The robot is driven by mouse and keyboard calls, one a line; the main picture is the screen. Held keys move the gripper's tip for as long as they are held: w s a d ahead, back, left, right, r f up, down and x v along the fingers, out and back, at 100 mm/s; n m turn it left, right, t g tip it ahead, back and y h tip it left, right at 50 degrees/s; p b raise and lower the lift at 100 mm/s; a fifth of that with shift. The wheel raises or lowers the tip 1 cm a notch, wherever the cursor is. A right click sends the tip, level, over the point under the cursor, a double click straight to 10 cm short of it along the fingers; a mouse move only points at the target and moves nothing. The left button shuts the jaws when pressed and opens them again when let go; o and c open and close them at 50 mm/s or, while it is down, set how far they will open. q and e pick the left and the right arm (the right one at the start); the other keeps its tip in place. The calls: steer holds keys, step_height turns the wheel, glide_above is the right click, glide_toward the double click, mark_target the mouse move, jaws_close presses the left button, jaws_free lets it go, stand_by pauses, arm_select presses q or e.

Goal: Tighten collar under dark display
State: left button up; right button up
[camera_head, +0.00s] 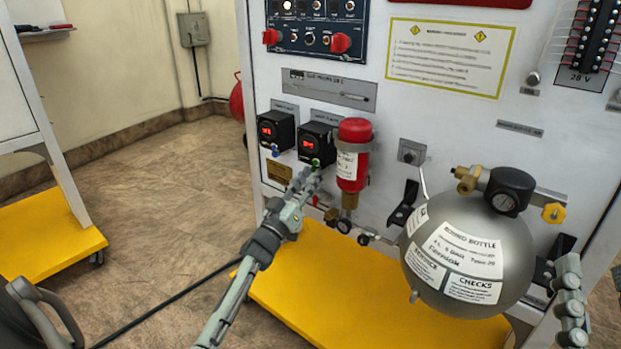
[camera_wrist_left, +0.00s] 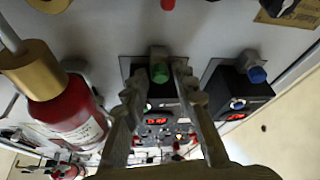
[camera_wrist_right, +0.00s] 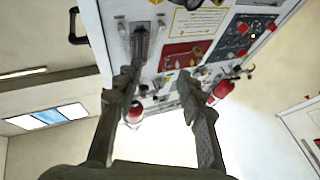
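Two black display boxes stand side by side on the white panel, both showing red digits. The left display (camera_head: 276,130) has a blue collar (camera_head: 275,149) under it, and the right display (camera_head: 318,143) has a green collar (camera_head: 316,163). My left gripper (camera_head: 308,175) is just below the green collar. In the left wrist view its fingers are spread on either side of the green collar (camera_wrist_left: 159,73), with small gaps showing. The blue collar (camera_wrist_left: 257,75) is outside the fingers. My right gripper (camera_wrist_right: 158,80) is open and empty; part of it shows at the head view's right edge (camera_head: 570,300).
A red bottle (camera_head: 353,155) stands close to the right of the green collar. A large grey sphere (camera_head: 466,250) with gauge and fittings is farther right. A yellow base (camera_head: 330,290) lies below.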

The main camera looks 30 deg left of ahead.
arm_select(q)
steer(key=shift+c, duration=0.3)
jaws_close()
